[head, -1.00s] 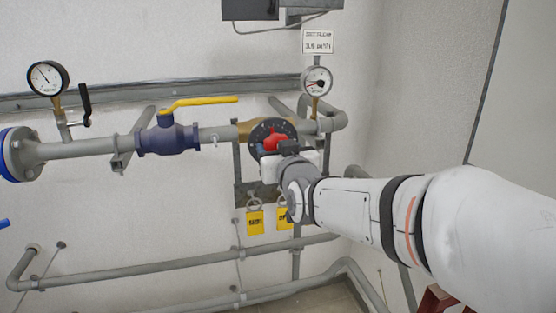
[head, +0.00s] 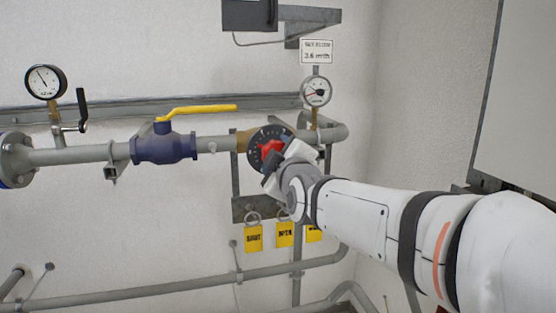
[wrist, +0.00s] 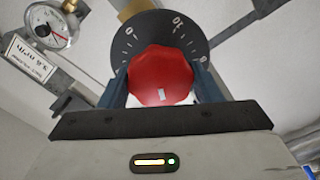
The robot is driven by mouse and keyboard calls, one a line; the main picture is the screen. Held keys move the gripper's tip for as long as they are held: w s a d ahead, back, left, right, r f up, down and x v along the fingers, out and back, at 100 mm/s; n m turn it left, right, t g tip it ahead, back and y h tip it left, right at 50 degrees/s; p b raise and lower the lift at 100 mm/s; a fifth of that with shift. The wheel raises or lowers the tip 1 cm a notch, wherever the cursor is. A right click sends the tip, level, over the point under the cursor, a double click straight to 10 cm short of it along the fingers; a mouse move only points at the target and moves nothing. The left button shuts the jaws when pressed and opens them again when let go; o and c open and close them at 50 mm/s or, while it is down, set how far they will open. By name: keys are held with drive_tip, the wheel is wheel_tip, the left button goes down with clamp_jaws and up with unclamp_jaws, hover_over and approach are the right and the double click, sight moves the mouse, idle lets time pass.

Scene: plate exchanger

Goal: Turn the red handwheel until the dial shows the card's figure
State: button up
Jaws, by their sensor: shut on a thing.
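The red handwheel (wrist: 161,76) sits in front of a round black plate (wrist: 145,28) with white figures, 0 and 10 among them. My gripper (wrist: 163,84) has one finger on each side of the handwheel and is shut on it. In the head view the handwheel (head: 271,150) is partly hidden by my gripper (head: 275,163), which is tilted. The dial (head: 316,91), a round white gauge with a red needle, stands above and right of the handwheel. The card (head: 317,51) above it seems to read 3.6 m³/h. The dial's exact reading is too small to tell.
A blue valve (head: 164,146) with a yellow lever (head: 197,109) sits on the pipe to the left. Another gauge (head: 45,82) is further left. Yellow tags (head: 254,238) hang below the handwheel. Lower pipes (head: 150,288) run along the wall.

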drive_tip(key=n, duration=0.3)
drive_tip(key=shift+n, duration=2.3)
drive_tip(key=o, duration=1)
drive_tip(key=shift+v, duration=3.9)
